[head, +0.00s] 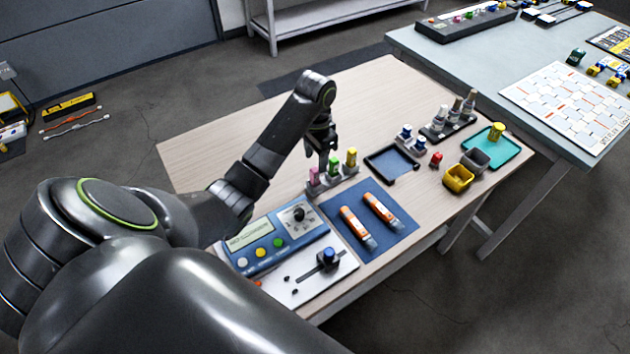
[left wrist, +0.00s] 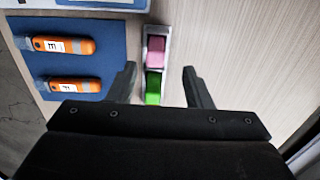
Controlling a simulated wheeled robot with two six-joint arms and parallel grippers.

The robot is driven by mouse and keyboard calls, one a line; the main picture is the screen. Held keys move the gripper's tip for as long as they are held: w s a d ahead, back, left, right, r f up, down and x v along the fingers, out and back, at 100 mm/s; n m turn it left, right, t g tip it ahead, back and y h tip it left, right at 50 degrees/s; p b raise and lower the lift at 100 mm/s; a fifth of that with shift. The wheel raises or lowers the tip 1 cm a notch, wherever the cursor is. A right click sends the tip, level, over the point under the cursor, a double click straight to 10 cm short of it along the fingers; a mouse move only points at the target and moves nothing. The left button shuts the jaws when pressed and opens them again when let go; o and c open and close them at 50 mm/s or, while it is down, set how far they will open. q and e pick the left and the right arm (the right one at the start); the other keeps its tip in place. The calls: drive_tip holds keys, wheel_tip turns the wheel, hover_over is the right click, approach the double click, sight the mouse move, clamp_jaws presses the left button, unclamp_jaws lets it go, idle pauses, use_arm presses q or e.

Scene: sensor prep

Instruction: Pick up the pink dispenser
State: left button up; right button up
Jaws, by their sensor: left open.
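The pink dispenser (head: 314,177) stands at the left end of a small grey rack on the wooden table. It also shows in the left wrist view (left wrist: 156,52), ahead of the fingertips. A green dispenser (head: 334,165) stands beside it in the same rack, and a yellow dispenser (head: 351,157) stands at the right end. My left gripper (head: 322,146) is over the rack, pointing down. In the left wrist view my left gripper (left wrist: 160,72) is open and empty, its fingers on either side of the rack, with the green dispenser (left wrist: 153,88) between them. My right gripper is not in view.
A blue mat (head: 395,241) with two orange-and-white pens lies in front of the rack. A blue device (head: 262,246) is to the left. A dark tray (head: 378,165), a yellow bin (head: 458,178) and a teal tray (head: 506,152) are to the right. The table behind the rack is clear.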

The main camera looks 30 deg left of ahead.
sight(315, 169)
use_arm(q)
drive_tip(key=f, duration=0.4)
drive_tip(key=shift+s+d+f, duration=0.15)
drive_tip(key=shift+s+f, duration=0.05)
drive_tip(key=shift+s, duration=0.2)
drive_tip(key=shift+f, duration=0.2)
clamp_jaws()
drive_tip(key=shift+r, duration=0.1)
drive_tip(key=shift+w+r, duration=0.1)
drive_tip(key=shift+r, duration=0.5)
wheel_tip(315, 169, up, 8)
drive_tip(key=p, duration=0.5)
drive_tip(key=shift+f, duration=0.1)
drive_tip(key=shift+r+p, duration=0.45)
drive_tip(key=shift+p, duration=0.1)
drive_tip(key=shift+f, duration=0.1)
